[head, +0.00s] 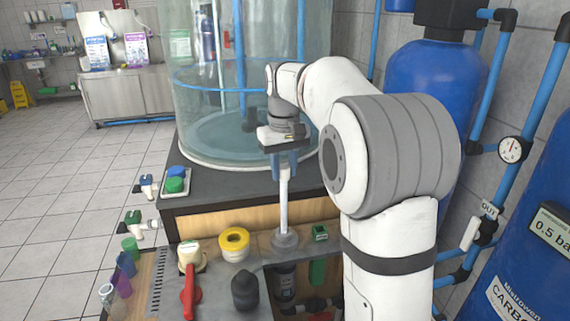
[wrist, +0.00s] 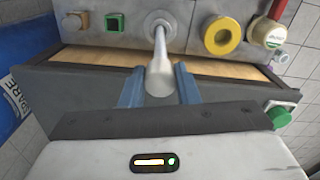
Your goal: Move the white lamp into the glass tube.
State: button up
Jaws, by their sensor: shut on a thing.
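My gripper (head: 284,158) points down with blue fingers shut on the upper end of the white lamp (head: 284,200), a slim upright rod. In the wrist view the lamp (wrist: 159,75) sits between the fingers (wrist: 160,88). Its far end meets a round grey collar (head: 285,241) on the grey panel. I cannot tell whether the end is inside the collar or only at it. No slim glass tube can be made out for certain there. A large clear glass cylinder (head: 190,100) stands behind my gripper.
A yellow ring (head: 234,240), a red-handled valve (head: 190,285) and a black knob (head: 245,290) are left of the collar. A small green block (head: 320,233) is close on its right. Blue tanks (head: 430,85) and pipes stand on the right.

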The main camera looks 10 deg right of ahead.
aim_at(284, 192)
jog(key=shift+f, duration=0.1)
jog(key=shift+f+b, duration=2)
jog(key=shift+f, duration=1.45)
jog(key=shift+f, duration=0.1)
jog(key=shift+f+b, duration=1.95)
jog(key=shift+f, duration=1.45)
jog(key=shift+f, duration=0.15)
jog(key=shift+f+b, duration=0.75)
jog(key=shift+f, duration=0.5)
jog(key=o, duration=1.3)
jog(key=shift+c, duration=0.2)
jog(key=shift+r, duration=0.1)
